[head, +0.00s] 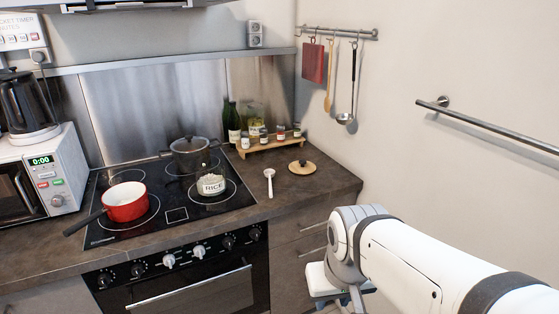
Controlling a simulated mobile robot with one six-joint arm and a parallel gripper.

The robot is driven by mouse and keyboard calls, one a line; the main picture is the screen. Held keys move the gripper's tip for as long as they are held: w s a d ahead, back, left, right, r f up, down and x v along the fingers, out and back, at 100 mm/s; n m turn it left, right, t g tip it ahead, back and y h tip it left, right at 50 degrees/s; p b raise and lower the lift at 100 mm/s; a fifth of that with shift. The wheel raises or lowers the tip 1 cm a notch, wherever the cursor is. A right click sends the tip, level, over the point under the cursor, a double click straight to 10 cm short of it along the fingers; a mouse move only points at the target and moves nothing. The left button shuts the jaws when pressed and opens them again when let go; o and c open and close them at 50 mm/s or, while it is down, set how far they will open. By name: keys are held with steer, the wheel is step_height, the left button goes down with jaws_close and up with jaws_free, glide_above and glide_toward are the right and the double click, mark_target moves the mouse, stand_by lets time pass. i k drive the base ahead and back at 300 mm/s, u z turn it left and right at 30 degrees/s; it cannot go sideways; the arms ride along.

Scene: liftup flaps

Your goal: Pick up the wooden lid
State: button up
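The wooden lid (302,167) is a small round tan disc with a dark knob on top. It lies flat on the dark countertop (330,183), right of the stove and in front of the spice rack. My gripper (345,300) is at the lower edge of the picture, below and in front of the counter, apart from the lid. Its fingers are mostly cut off by the picture edge, so I cannot see whether it is open or shut.
A white spoon (269,182) lies left of the lid. A wooden rack (268,146) with small jars is behind. A wall rail (490,127) is at right.

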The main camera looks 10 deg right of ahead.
mark_target(302, 167)
steer(key=z, duration=0.45)
steer(key=i, duration=1.5)
steer(key=z, duration=0.1)
